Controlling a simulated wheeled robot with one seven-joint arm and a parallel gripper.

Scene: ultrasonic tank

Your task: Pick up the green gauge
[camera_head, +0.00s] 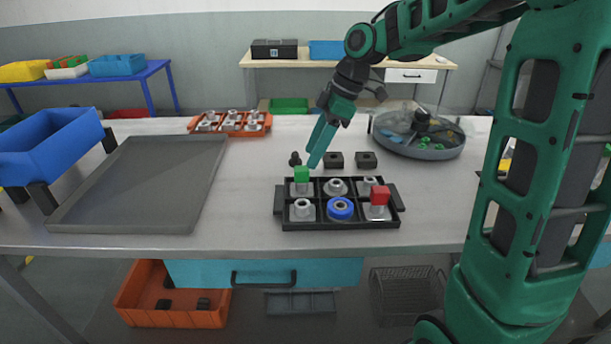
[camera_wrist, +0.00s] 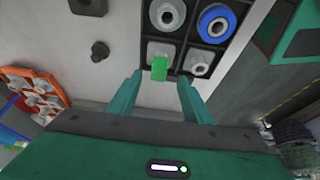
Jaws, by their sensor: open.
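The green gauge (camera_head: 301,175) has a green block top and a grey lower part. It stands in the back left compartment of the black tray (camera_head: 342,230) in the head view. In the wrist view the green gauge (camera_wrist: 159,68) lies ahead of the fingertips, between the lines of the two fingers. My gripper (camera_wrist: 159,78) is open and empty. In the head view my gripper (camera_head: 316,160) is above and just behind the gauge, its teal fingers pointing down. The gauge's lower part is partly hidden by its green top in the wrist view.
The tray also holds a red-topped gauge (camera_head: 380,195), a blue ring part (camera_head: 340,208) and several grey parts. Small dark blocks (camera_head: 334,160) stand behind it. A round grey tank (camera_head: 418,145) is at right, an orange tray (camera_head: 230,123) at back left, a flat grey tray (camera_head: 140,185) at left.

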